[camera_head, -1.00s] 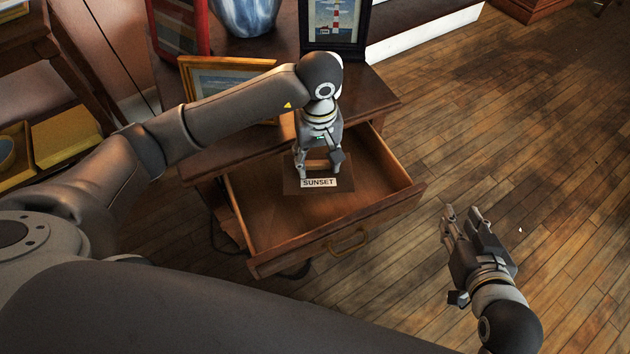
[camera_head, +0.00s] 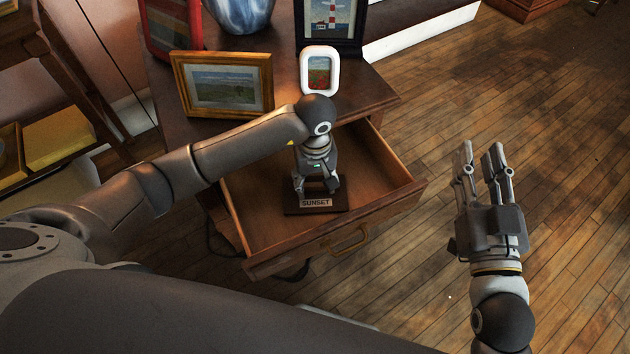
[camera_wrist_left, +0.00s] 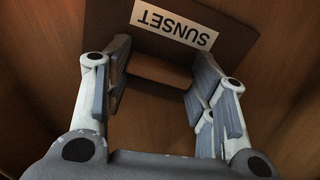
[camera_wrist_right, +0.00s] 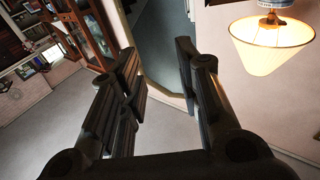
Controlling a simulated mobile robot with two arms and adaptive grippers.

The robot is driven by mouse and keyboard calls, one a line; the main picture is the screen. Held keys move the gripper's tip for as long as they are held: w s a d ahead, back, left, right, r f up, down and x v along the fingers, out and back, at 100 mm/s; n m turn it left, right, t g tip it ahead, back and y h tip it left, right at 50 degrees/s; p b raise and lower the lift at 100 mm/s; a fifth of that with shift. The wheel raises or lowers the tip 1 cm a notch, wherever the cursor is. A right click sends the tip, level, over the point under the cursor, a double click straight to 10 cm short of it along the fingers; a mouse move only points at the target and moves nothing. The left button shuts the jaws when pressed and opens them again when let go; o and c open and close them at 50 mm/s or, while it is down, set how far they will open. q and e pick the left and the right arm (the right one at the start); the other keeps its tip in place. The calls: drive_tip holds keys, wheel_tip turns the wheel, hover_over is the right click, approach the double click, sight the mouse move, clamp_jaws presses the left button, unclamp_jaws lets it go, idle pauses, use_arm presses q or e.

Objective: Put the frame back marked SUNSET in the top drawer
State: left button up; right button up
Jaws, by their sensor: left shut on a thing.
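The frame back (camera_head: 291,209) is a dark brown panel with a white SUNSET label, inside the open top drawer (camera_head: 389,211) of the wooden cabinet. My left gripper (camera_head: 316,187) points down into the drawer and is shut on the frame back by its raised wooden block. In the left wrist view the block (camera_wrist_left: 160,72) sits between the fingers, with the panel (camera_wrist_left: 236,36) beyond. The panel seems at or close to the drawer floor; contact is hard to tell. My right gripper (camera_head: 480,158) is open and empty over the floor, right of the drawer.
On the cabinet top stand a gold frame (camera_head: 179,92), a white frame (camera_head: 304,72), a black lighthouse frame (camera_head: 299,28), a red frame (camera_head: 150,45) and a blue-white vase (camera_head: 240,14). The drawer around the panel is empty. Open wooden floor (camera_head: 560,180) lies right.

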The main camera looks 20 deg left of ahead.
use_arm(q)
drive_tip(key=o, duration=1)
use_arm(e)
drive_tip(key=shift+r+t, duration=0.3)
drive_tip(key=shift+r, duration=0.2)
drive_tip(key=shift+f, duration=0.1)
